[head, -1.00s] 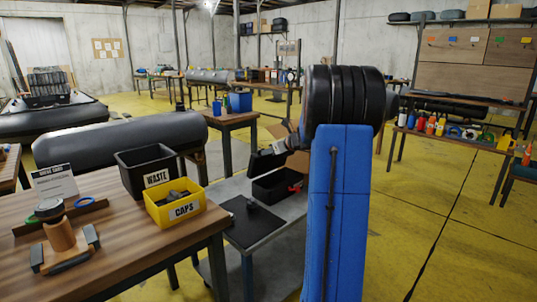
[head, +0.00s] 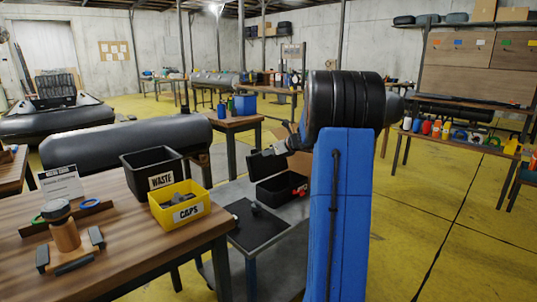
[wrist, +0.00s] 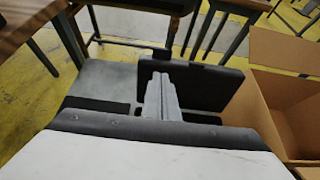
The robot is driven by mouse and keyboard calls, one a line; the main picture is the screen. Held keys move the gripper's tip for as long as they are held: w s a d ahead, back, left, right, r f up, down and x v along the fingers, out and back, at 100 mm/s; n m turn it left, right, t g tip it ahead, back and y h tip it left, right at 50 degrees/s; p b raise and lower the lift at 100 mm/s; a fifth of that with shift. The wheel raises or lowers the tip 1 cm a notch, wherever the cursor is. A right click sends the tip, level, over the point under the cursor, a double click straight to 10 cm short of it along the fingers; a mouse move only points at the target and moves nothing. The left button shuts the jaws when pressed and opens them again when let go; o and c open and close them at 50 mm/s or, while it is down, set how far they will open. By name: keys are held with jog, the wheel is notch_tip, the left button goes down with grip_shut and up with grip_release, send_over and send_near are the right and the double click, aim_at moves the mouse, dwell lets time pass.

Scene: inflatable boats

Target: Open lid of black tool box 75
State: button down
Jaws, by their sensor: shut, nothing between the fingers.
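The black tool box (head: 283,187) sits on a low grey surface in the head view, with a red part at its right side. Its lid (head: 264,163) stands raised at the box's left side, so the box is open. In the wrist view the dark lid panel (wrist: 208,84) stands upright just beyond my gripper. My gripper (wrist: 160,80) is shut and empty, its grey fingers overlapping the lid in the picture; I cannot tell whether they touch. In the head view the gripper (head: 281,147) is small, just above the lid; my blue arm hides the area to its right.
A wooden table (head: 110,243) stands at the left, holding a black waste bin (head: 137,183) and yellow caps bin (head: 168,216). A dark mat (head: 257,235) lies before the tool box. An open cardboard box (wrist: 270,105) is right of the lid. Yellow floor at right is clear.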

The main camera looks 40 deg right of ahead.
jog(key=f+v, duration=0.1)
jog(key=v, duration=0.6)
jog(key=shift+s+f, duration=0.2)
jog(key=shift+s, duration=0.25)
jog(key=shift+d, duration=0.1)
dwell(0.4)
